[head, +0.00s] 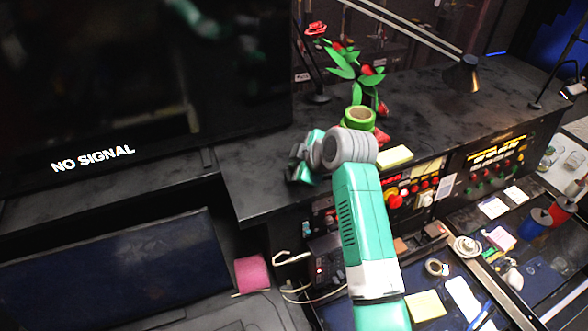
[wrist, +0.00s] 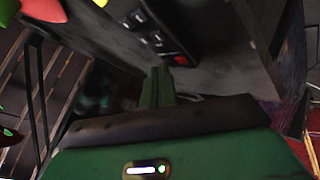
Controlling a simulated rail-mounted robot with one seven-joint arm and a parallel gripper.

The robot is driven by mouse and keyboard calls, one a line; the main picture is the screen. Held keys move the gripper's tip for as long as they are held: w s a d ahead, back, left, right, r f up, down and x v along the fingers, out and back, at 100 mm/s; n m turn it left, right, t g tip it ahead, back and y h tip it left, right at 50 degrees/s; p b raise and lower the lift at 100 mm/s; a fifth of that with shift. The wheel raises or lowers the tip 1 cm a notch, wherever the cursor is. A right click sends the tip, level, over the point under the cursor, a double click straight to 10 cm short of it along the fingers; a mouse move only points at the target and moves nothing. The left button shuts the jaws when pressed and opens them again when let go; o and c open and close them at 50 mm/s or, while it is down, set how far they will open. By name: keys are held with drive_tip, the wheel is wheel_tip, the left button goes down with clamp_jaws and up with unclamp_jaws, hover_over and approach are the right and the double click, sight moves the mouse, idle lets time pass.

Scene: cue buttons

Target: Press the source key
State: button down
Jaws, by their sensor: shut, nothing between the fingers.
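A large dark screen (head: 130,80) at the left of the head view reads "NO SIGNAL". In the wrist view a black strip (wrist: 152,32) carries several small pale keys; their labels are too small to read, so I cannot tell which is the source key. My gripper (head: 297,168) is above the dark counter, to the right of the screen's lower right corner. In the wrist view its narrow green fingers (wrist: 157,85) are together and empty, just below the black strip in the picture. I cannot tell whether they touch it. My arm hides part of the counter.
A green pot (head: 360,119) with red flowers stands behind my wrist. A panel of red buttons (head: 395,200) runs below the counter. A lamp (head: 462,74) stands farther right.

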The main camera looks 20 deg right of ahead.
idle(0.4)
drive_tip(key=shift+r+p, duration=0.45)
drive_tip(key=shift+r, duration=0.15)
drive_tip(key=shift+r, duration=0.1)
drive_tip(key=shift+r+p, duration=1.65)
drive_tip(key=shift+r, duration=0.85)
drive_tip(key=shift+f, duration=0.1)
